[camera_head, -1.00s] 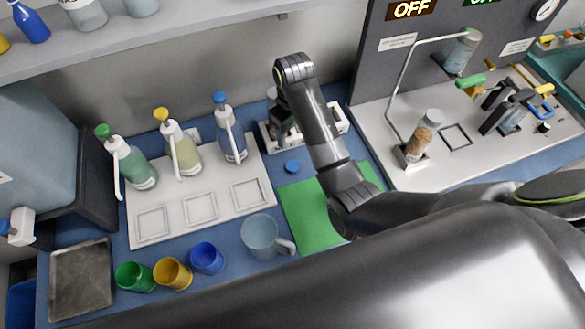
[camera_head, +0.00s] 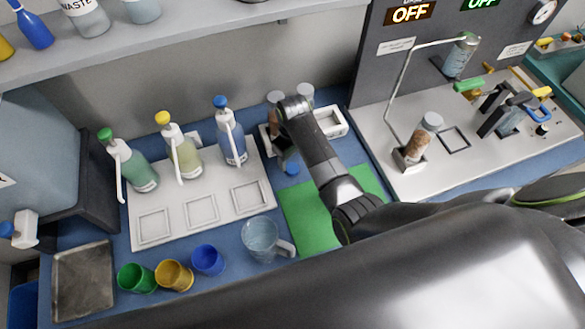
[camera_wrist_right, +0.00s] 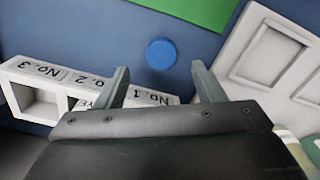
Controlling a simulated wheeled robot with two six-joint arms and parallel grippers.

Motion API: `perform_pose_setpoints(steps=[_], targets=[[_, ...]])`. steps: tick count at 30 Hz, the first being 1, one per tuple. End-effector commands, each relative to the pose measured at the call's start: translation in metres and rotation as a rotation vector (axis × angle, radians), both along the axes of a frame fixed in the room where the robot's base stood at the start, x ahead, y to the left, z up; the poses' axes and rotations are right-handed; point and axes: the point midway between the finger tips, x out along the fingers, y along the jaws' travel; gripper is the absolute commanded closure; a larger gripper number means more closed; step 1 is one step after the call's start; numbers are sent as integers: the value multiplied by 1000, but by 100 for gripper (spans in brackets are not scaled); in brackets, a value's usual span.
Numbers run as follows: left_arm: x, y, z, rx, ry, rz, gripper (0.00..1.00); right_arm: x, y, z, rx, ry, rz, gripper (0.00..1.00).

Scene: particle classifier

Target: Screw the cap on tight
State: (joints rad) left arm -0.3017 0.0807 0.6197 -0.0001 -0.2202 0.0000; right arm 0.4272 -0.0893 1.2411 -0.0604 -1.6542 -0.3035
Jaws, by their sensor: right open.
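A round blue cap (camera_head: 292,168) lies on the blue table between the bottle tray and the green mat. In the right wrist view the cap (camera_wrist_right: 161,53) is just beyond my fingertips, lined up with the gap and not held. My right gripper (camera_head: 285,152) is open and empty, beside the cap; the arm partly hides its fingers. The open fingers show well in the right wrist view (camera_wrist_right: 162,76). A jar with brown contents (camera_head: 421,138) stands tilted in the machine's holder. Jars (camera_head: 305,95) stand in the white rack, partly hidden by my arm. My left gripper is not seen.
The white rack (camera_head: 333,122), marked No. 1 to No. 3 in the wrist view, is close to the gripper. Several pump bottles (camera_head: 184,155) stand on the white tray (camera_head: 176,228) at left. A green mat (camera_head: 300,210), a clear mug (camera_head: 262,238) and coloured cups (camera_head: 173,275) are in front.

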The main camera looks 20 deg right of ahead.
Motion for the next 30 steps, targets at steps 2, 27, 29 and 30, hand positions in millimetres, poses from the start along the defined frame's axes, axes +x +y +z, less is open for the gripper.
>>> perform_pose_setpoints(steps=[2, 27, 29, 30], targets=[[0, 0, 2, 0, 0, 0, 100, -1, 0, -4, -1, 4, 0, 38], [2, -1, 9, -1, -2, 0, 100, 0, 2, -51, 0, 0, 0, 38], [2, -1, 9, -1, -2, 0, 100, 0, 2, -51, 0, 0, 0, 42], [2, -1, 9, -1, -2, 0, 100, -1, 2, -51, 0, 0, 0, 47]])
